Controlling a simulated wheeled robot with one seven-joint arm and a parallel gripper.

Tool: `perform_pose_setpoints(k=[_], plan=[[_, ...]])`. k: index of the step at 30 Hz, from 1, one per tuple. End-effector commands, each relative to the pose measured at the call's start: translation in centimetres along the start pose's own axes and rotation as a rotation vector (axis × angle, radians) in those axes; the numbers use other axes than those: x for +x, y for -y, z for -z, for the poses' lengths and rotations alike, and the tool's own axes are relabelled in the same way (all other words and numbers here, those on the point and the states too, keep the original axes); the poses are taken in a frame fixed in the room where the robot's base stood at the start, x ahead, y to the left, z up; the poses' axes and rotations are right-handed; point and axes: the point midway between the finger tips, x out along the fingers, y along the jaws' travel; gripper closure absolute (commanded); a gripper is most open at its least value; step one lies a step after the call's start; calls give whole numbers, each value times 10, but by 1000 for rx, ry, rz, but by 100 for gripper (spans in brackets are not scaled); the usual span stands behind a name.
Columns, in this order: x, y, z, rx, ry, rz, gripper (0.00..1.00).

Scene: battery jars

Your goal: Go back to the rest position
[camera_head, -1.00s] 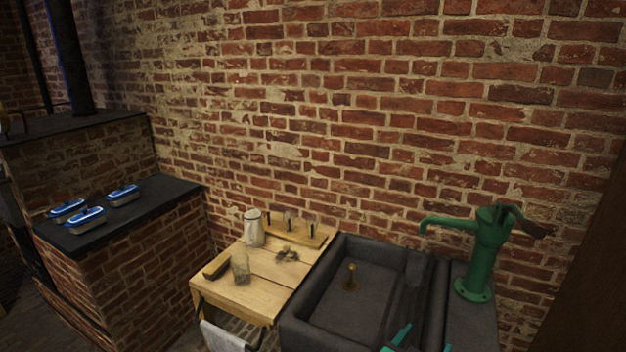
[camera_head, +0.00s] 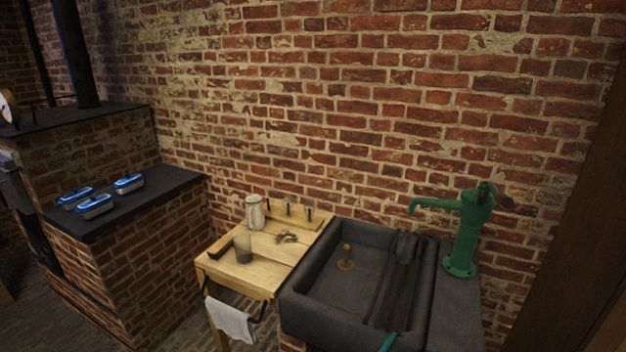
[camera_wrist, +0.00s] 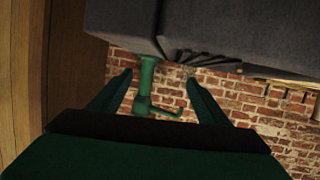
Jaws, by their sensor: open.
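My gripper (camera_wrist: 160,97) is open in the wrist view, its two green fingers apart with nothing held between them. Beyond the fingers the wrist view shows part of the green hand pump (camera_wrist: 145,85) and the brick wall. In the head view only a small teal piece, which I take to be my arm, shows at the bottom edge in front of the sink. The gripper's jaws are not seen there. The green pump (camera_head: 466,235) stands upright on the ledge right of the sink.
The dark stone sink (camera_head: 310,300) has a brass piece (camera_head: 346,258) in it. Left of it, a wooden worktop (camera_head: 268,270) bears a pale jug (camera_head: 254,212), a glass jar (camera_head: 243,248) and small items. Several blue-lidded containers (camera_head: 94,206) sit on the dark brick-based counter (camera_head: 165,185).

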Motion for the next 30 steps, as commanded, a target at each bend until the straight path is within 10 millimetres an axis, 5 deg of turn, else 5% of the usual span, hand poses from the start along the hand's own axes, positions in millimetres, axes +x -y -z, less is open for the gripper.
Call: perform_pose_setpoints(k=[11, 21, 30], plan=[[-54, 12, -77, -99, -10, 124, 30], [-150, 24, -152, -175, -31, 300, 30], [-246, 20, -192, -190, -43, 433, 30]])
